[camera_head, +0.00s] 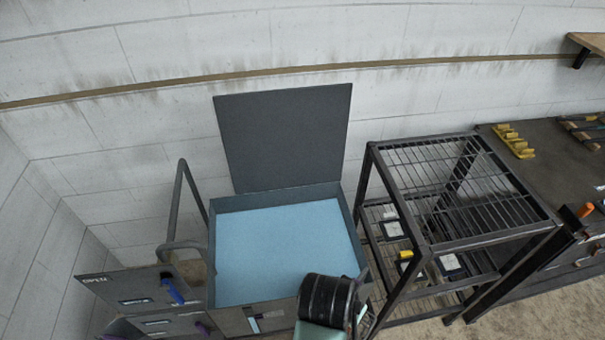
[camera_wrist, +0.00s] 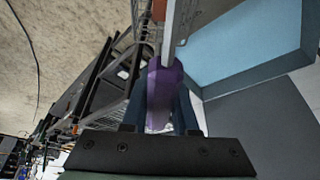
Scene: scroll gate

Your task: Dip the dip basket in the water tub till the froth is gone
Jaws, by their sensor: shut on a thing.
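The water tub (camera_head: 228,206) is a dark grey box by the wall, its lid (camera_head: 284,135) standing open against the wall. Its light blue water (camera_head: 285,250) looks flat, and I see no froth on it. In the wrist view, the tub's blue water (camera_wrist: 240,45) shows at the upper right. My gripper (camera_wrist: 161,98) is shut on a purple handle (camera_wrist: 164,82). A pale metal strip and wire-like part extend beyond the handle; they appear to belong to the dip basket (camera_wrist: 184,22), mostly out of frame. The head view does not show the gripper's fingers or the basket clearly.
A dark wire-shelf rack (camera_head: 450,200) stands right of the tub, with a workbench (camera_head: 560,165) beyond it. Panels (camera_head: 130,290) with an OPEN label and a blue handle (camera_head: 172,290) stand at the lower left, near a bent grey rail (camera_head: 178,200).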

